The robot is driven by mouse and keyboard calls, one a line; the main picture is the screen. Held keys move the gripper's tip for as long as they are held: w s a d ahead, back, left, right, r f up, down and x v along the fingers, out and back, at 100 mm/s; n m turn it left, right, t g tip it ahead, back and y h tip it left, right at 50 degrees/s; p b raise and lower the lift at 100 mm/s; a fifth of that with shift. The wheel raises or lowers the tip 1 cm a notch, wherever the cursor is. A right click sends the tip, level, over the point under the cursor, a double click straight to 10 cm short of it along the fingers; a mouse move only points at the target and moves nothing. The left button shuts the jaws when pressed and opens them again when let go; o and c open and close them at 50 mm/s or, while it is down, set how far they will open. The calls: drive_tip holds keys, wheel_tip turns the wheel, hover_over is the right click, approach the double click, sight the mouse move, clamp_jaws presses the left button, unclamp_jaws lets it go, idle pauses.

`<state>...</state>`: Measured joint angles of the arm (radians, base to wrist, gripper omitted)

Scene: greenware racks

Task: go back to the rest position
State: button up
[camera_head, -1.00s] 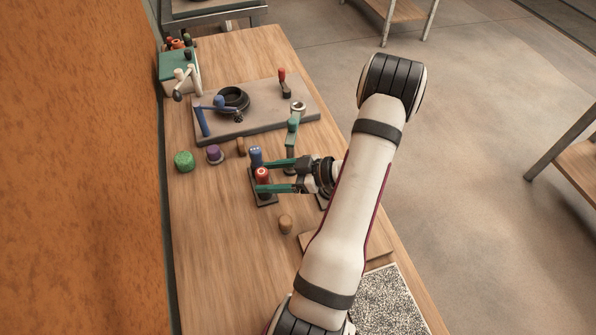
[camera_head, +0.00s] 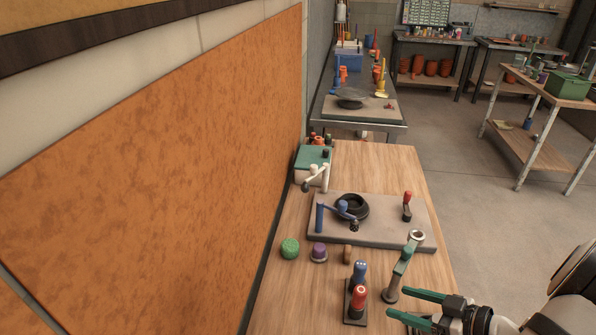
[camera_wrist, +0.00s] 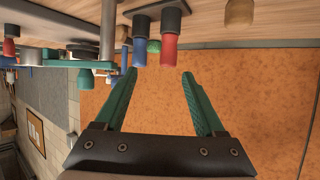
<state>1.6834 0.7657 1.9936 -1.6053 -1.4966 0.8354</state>
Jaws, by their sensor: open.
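My gripper (camera_head: 416,306) has two green fingers and is at the lower right in the head view, over the wooden table's right part. It is open and empty. In the wrist view the spread fingers (camera_wrist: 156,84) have a gap between them, with the orange wall panel behind. The blue-topped stamp (camera_head: 359,270) and the red-topped stamp (camera_head: 359,298) stand upright on a dark base, left of the fingertips and apart from them. The teal-handled stand (camera_head: 402,266) is just beyond the fingers. Most of my arm is out of the head view.
A grey slab (camera_head: 330,233) carries a black round bowl (camera_head: 351,206), a blue arm and a red-handled lever (camera_head: 407,205). A green knob (camera_head: 290,248) and a purple knob (camera_head: 319,252) sit at the table's left. The orange panel (camera_head: 150,180) borders the left side.

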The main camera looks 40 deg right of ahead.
drive_tip(key=w+a+r+m+g+h, duration=0.3)
drive_tip(key=w+r+m+g+h, duration=0.45)
drive_tip(key=w, duration=0.45)
drive_tip(key=s+a+r+g+y, duration=0.1)
drive_tip(key=s+a, duration=0.4)
drive_tip(key=a, duration=0.5)
drive_tip(key=s+a+r+g+y, duration=0.1)
drive_tip(key=s+a, duration=0.4)
drive_tip(key=a, duration=0.6)
drive_tip(key=s+a+r+g+y, duration=0.1)
drive_tip(key=s+a+g+y, duration=0.2)
drive_tip(key=a, duration=0.8)
drive_tip(key=shift+s+r+y, duration=0.3)
drive_tip(key=shift+s+y, duration=0.55)
drive_tip(key=shift+s, duration=0.05)
